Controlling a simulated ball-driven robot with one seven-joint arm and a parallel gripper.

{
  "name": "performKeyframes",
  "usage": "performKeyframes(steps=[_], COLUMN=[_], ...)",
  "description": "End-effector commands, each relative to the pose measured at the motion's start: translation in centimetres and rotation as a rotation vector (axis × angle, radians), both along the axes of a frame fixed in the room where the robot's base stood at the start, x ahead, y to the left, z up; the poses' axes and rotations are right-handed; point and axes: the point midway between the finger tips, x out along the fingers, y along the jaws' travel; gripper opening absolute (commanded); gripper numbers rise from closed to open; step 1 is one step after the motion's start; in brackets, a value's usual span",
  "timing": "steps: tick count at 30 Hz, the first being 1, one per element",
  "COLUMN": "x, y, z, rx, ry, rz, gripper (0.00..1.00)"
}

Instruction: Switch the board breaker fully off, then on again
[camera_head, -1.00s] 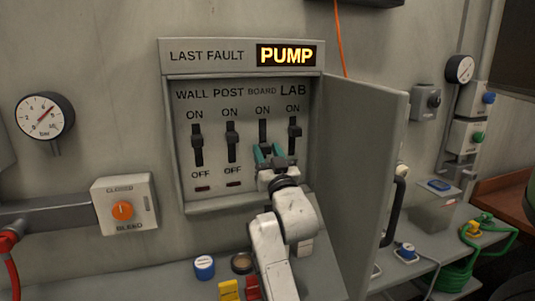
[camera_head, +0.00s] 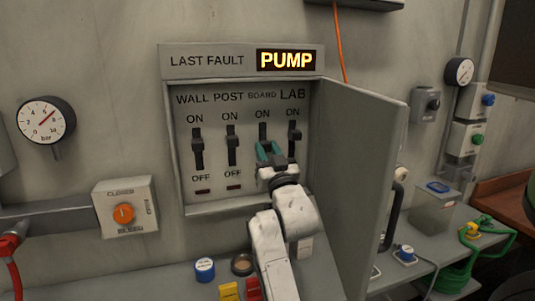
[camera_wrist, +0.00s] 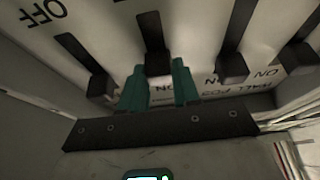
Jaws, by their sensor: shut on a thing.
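The board breaker (camera_head: 263,131) is the third switch from the left in the open panel. The upper part of its dark slot shows in the head view; its handle is hidden there by my gripper (camera_head: 269,150). In the wrist view, which is upside down, the dark board breaker handle (camera_wrist: 158,63) sits between the two teal fingers of my gripper (camera_wrist: 160,88). The fingers are shut on it.
The wall (camera_head: 197,148), post (camera_head: 232,146) and lab (camera_head: 294,137) breakers stand close beside. The open panel door (camera_head: 360,185) stands to the right of my arm. A display (camera_head: 286,60) above reads PUMP. A bench with a blue-capped item (camera_head: 204,269) lies below.

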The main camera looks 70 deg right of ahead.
Motion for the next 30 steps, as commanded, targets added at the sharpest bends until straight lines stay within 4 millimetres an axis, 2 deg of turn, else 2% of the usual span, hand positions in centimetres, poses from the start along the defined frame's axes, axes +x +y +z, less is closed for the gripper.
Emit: performKeyframes(steps=[1,4,15,16,23,30], x=[0.0,0.1,0.0,0.1,0.0,0.0], y=[0.1,0.1,0.1,0.1,0.1,0.1], z=[1.5,2.8,3.3,3.3,3.2,3.0], rx=[-0.003,-0.002,-0.007,-0.007,-0.006,-0.002], ry=[-0.004,-0.004,-0.009,-0.009,-0.007,-0.003], rz=[0.001,0.002,0.002,0.002,0.001,0.0], gripper=[0.0,0.0,0.0,0.34,0.56,0.57])
